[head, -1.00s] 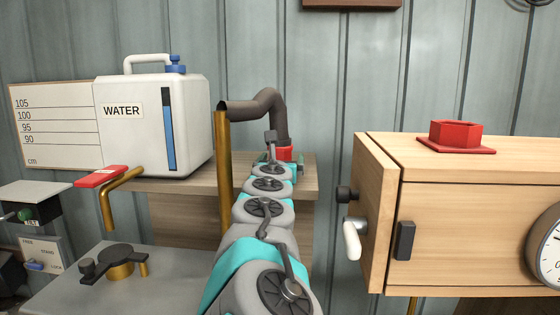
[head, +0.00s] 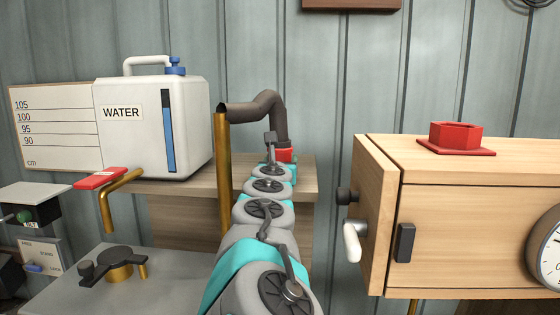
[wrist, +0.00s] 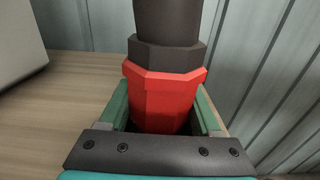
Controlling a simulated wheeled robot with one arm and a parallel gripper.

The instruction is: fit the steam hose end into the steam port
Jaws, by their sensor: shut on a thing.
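The steam hose (head: 262,105) is a dark grey bent tube. It runs from the top of a brass pipe (head: 222,180) and bends down to a red faceted end (head: 286,155) over the wooden shelf. In the wrist view the red hose end (wrist: 162,100) sits between the green fingers of my gripper (wrist: 162,118), which is shut on it. The dark hose rises above it. My arm hides most of the gripper in the head view. Whether the end touches the shelf cannot be told. The steam port (head: 456,138), a red hexagonal socket on a square flange, is on top of the wooden box, apart from the hose.
The wooden box (head: 450,235) stands at right, with a handle (head: 352,240) on its left side. A white water tank (head: 150,135) stands on the shelf (head: 305,175) at left. A gap separates shelf and box. The air above the box is clear.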

